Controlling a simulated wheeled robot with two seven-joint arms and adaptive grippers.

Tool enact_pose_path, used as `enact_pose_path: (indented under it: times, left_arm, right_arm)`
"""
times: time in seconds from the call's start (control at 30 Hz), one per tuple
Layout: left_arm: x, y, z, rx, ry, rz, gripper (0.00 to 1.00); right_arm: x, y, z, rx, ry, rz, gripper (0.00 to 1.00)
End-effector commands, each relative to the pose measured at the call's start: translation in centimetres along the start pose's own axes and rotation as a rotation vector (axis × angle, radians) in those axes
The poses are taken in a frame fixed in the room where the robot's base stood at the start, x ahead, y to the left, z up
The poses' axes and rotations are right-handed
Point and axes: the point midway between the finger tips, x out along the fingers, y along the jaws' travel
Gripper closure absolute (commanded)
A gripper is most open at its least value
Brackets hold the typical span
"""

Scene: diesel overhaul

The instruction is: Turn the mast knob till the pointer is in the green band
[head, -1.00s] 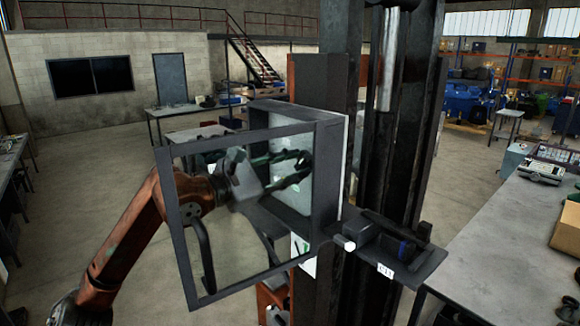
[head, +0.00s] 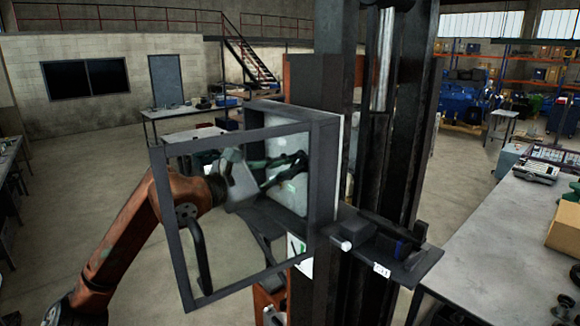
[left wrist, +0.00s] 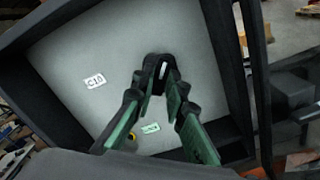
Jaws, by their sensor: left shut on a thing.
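The mast knob (left wrist: 156,62) is dark with a white line on its face. It sits on the pale back plate (left wrist: 75,55) of an open box on the mast. My left gripper (head: 303,163) reaches into the box from the left, behind the door frame. In the left wrist view its green-sided fingers (left wrist: 161,88) are shut on the knob. A small white card with green and a dark line (head: 297,251) shows below the box. It is too small to tell where a pointer stands against the green. My right gripper is not seen.
The box's framed door (head: 172,215) stands open between the head camera and my left arm. The dark mast (head: 372,150) rises on the right, with a small shelf (head: 425,262) beside it. A grey workbench (head: 500,235) stands at the right.

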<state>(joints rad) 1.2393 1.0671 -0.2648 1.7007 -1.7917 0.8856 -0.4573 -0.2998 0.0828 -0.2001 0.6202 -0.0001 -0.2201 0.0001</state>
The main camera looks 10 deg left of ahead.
Motion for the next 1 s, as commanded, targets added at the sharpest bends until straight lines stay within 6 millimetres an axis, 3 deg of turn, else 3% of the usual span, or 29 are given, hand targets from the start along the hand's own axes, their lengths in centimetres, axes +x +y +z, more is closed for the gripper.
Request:
enact_pose_path:
  times: [0.27, 0.63, 1.0]
  left_arm:
    - [0.0, 0.0, 0.0, -0.011, 0.000, 0.001, 1.00]
    - [0.0, -0.1, -0.1, -0.392, -0.001, 0.001, 1.00]
    - [0.0, 0.0, 0.0, -0.435, -0.001, 0.001, 1.00]
  right_arm:
    - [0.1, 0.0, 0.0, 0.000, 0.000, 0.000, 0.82]
    - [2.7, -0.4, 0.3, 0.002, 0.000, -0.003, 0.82]
    - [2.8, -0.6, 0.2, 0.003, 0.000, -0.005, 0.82]
